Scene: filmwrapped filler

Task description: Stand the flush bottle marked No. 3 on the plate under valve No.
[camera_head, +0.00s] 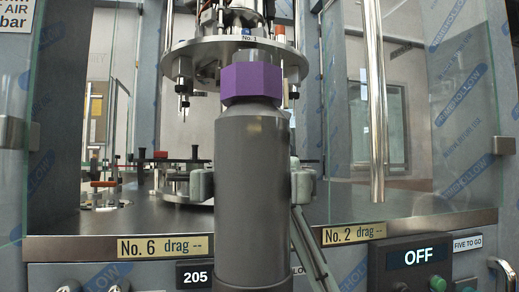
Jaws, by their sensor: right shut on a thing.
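A tall grey bottle (252,200) with a purple hexagonal collar (252,79) stands upright in the middle of the view, close to the camera. My right gripper (252,187) is shut on its body, with one pad on each side. No number shows on the side of the bottle facing me. Behind its top is a round steel valve head (190,52) with a label (253,37) that seems to read No. 1. Lower steel plates (175,188) show behind the bottle, which hides much of them. No plate marked No. 3 is visible. My left gripper is out of view.
The machine deck (100,228) has a front edge with tags No. 6 (160,246) and No. 2 (350,234). A vertical steel post (376,110) and glass panels (465,90) flank the opening. An OFF display (418,256) is at lower right.

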